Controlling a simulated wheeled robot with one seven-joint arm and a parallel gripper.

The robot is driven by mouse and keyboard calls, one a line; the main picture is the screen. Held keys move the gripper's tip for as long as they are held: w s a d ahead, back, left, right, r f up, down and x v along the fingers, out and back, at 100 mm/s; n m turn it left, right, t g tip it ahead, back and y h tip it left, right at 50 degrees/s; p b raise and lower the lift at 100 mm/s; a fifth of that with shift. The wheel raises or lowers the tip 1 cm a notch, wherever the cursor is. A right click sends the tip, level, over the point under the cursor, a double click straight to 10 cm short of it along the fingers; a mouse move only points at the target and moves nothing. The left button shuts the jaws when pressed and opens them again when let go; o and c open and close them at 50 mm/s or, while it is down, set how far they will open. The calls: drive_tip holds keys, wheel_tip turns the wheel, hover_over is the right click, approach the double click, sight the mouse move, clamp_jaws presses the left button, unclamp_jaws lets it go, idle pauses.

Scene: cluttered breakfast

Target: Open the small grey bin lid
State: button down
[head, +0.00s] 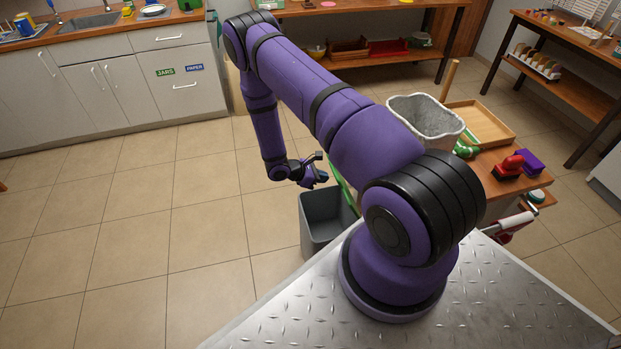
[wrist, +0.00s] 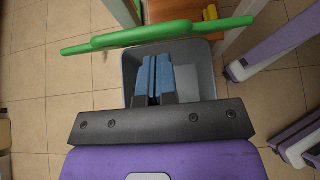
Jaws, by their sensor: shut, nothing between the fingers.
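The small grey bin (head: 312,232) stands on the tiled floor beside the wooden cart, with its dark inside showing from above. Its green lid (head: 338,172) stands raised, close to upright, at the bin's far side, partly hidden by my arm. In the wrist view the lid (wrist: 180,33) shows almost edge-on as a long green bar, and the grey bin (wrist: 205,62) shows open below it. My gripper (head: 319,180) is above the bin, near the lid. Its blue fingers (wrist: 153,72) are shut together and hold nothing. I cannot tell whether they touch the lid.
Right of the bin is a wooden cart (head: 530,181) bearing a speckled grey container (head: 425,121), a wooden tray (head: 503,132), a red object (head: 508,167) and a purple block (head: 528,161). The tiled floor to the left is clear up to the grey cabinets (head: 110,105).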

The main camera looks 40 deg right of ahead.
drive_tip(key=shift+s+d+r, duration=0.2)
drive_tip(key=shift+s+d, duration=0.15)
drive_tip(key=shift+d, duration=0.4)
drive_tip(key=s+d+r+t+y, duration=0.1)
drive_tip(key=s+d+r+y, duration=0.1)
drive_tip(key=d, duration=0.6)
drive_tip(key=shift+s+d+r, duration=0.2)
drive_tip(key=shift+s+r, duration=0.4)
drive_tip(key=shift+s, duration=0.45)
drive_tip(key=a, duration=0.1)
drive_tip(key=w+a, duration=0.1)
drive_tip(key=a, duration=0.1)
drive_tip(key=shift+w+a+r, duration=0.2)
drive_tip(key=shift+w+a, duration=0.05)
drive_tip(key=shift+w, duration=0.15)
drive_tip(key=r+v, duration=0.1)
drive_tip(key=v, duration=0.9)
drive_tip(key=shift+s+d, duration=0.2)
drive_tip(key=shift+d, duration=0.2)
